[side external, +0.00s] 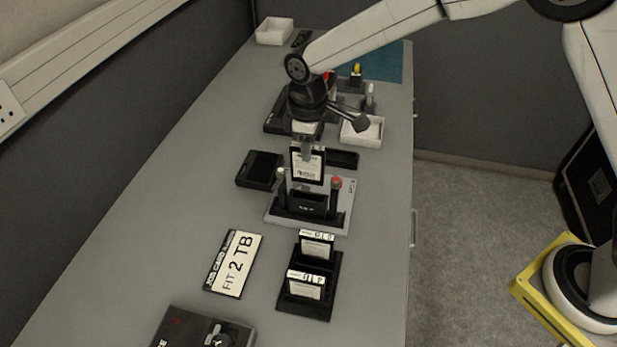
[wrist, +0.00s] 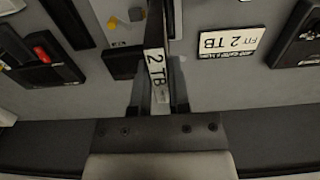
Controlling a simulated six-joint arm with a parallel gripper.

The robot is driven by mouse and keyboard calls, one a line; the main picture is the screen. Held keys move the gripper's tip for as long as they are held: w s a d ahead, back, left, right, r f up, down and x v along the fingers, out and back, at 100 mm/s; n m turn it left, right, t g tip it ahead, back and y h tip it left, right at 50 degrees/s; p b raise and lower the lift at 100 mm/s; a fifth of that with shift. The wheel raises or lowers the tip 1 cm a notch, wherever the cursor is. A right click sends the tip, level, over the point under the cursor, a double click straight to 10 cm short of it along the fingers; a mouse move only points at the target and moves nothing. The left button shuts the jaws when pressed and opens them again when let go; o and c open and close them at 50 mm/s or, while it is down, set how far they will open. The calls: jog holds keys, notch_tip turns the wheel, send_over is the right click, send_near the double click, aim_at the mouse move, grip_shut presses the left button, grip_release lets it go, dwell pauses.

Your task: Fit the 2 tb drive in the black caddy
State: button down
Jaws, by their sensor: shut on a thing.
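My gripper (side external: 306,151) points down and is shut on the 2 TB drive (side external: 307,168), an upright dark slab with a white label. In the wrist view the drive (wrist: 157,72) shows its "2 TB" label edge between the two fingers (wrist: 159,98). A black slotted holder (side external: 308,205), which looks like the black caddy, stands on a grey base plate between two posts, one with a red top. In the side view the drive hangs upright just above or behind it; I cannot tell whether they touch. The drive's lower end is hard to see.
A card reading "FIT 2 TB" (side external: 233,263) lies on the bench. A black rack (side external: 310,285) in front holds other labelled drives. A flat black box (side external: 260,169) lies to the left, a white tray (side external: 362,131) behind.

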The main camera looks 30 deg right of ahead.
aim_at(308, 181)
jog(key=shift+f, duration=0.1)
jog(key=shift+f, duration=2.05)
jog(key=shift+f, duration=3.15)
dwell(1.5)
jog(key=shift+c, duration=1)
grip_release()
jog(key=shift+r, duration=0.15)
